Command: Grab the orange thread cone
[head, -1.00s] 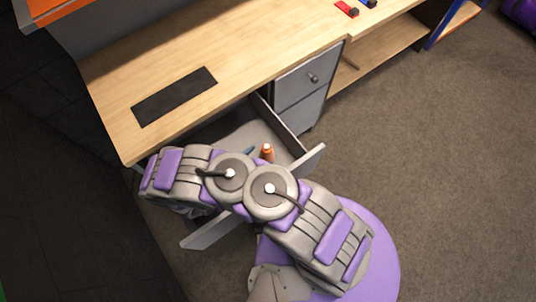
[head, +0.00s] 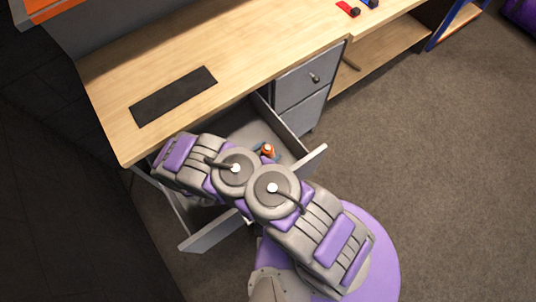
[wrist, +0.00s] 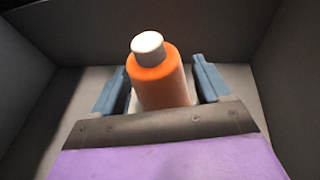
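The orange thread cone (wrist: 160,82) with its white top stands upright in the open grey drawer (head: 312,160). It also shows in the head view (head: 269,150), partly covered by my arm. My gripper (wrist: 158,82) has its two blue fingers apart, one on each side of the cone. Small gaps seem to show between the fingers and the cone. The cone's lower part is hidden behind the gripper's front edge.
The drawer walls (wrist: 285,70) rise close around the gripper. The wooden desk (head: 240,45) above bears a black mat (head: 174,96) and red and blue items (head: 348,9) at the back. Open carpet (head: 450,180) lies to the right.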

